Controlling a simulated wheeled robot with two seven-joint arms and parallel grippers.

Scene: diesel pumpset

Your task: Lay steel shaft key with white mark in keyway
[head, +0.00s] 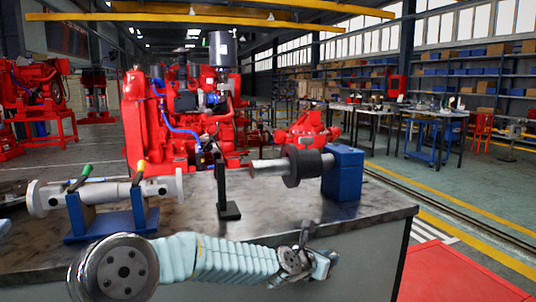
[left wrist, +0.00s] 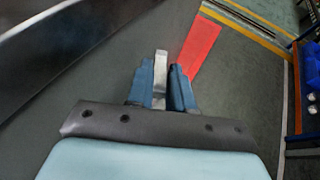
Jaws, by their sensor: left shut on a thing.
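My left gripper (left wrist: 160,88) is shut on a light grey steel key (left wrist: 160,66), which sticks up between its blue fingers in the left wrist view. I cannot make out a white mark on it. In the head view my left gripper (head: 304,240) is in front of the bench's front edge, below and apart from the shaft. A bare steel shaft end (head: 268,166) points left from a dark round hub (head: 301,166) at a blue block (head: 344,174). I cannot make out the keyway. My right gripper is not in view.
A black upright post (head: 228,207) stands left of the shaft end. A flanged pipe (head: 104,193) with green- and yellow-handled parts lies on a blue cradle (head: 89,227). Bare bench top (head: 300,210) lies in front of the shaft. A red floor patch (head: 462,275) is at right.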

